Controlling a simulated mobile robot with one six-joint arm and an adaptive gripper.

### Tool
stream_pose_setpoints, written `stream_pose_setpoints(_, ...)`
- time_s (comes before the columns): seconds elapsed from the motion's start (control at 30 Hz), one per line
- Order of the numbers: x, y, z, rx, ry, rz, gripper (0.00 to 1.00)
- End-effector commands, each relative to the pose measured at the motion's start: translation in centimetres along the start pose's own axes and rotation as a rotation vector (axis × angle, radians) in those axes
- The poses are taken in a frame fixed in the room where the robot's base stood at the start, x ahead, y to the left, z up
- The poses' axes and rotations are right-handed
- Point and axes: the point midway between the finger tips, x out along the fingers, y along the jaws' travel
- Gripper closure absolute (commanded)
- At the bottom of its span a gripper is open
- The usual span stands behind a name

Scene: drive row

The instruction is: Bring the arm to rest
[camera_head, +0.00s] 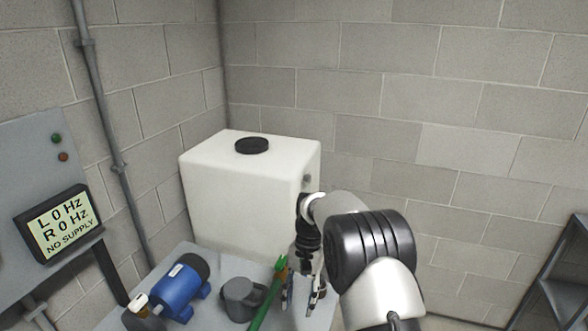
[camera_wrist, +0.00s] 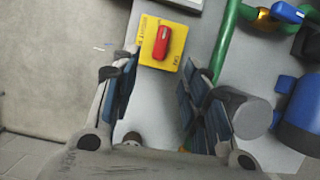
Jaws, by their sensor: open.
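My gripper (camera_head: 304,288) hangs low over the grey bench (camera_head: 222,262), pointing down, with my arm bent above it. In the wrist view my gripper (camera_wrist: 160,70) is open, its two dark-padded fingers apart and nothing between them. Beyond the fingertips a yellow card (camera_wrist: 149,55) with dark print lies on the grey surface, with a red object (camera_wrist: 162,38) on it. Whether the fingers touch anything below is not clear from these views.
A green pipe (camera_wrist: 226,42), a blue motor (camera_head: 179,290) and a grey pot-like part (camera_head: 238,297) are close to my gripper. A white tank (camera_head: 240,190) with a black cap stands behind. A wall panel display (camera_head: 62,222) reads L 0 Hz, R 0 Hz, NO SUPPLY. Dark shelving (camera_head: 560,285) stands right.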

Motion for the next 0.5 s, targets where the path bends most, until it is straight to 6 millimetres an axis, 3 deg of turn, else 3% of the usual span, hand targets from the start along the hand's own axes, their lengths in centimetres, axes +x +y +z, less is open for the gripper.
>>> stream_pose_setpoints(0.03, -2.3, 0.5, 0.8, -0.011, 0.031, -0.01, 0.58)
stream_pose_setpoints(0.2, -9.0, 3.3, 5.1, -0.063, 0.142, -0.032, 0.58)
stream_pose_setpoints(0.33, -13.0, 6.0, 9.1, -0.104, 0.234, -0.043, 0.58)
stream_pose_setpoints(0.5, -16.3, 9.7, 14.8, -0.157, 0.353, -0.049, 0.58)
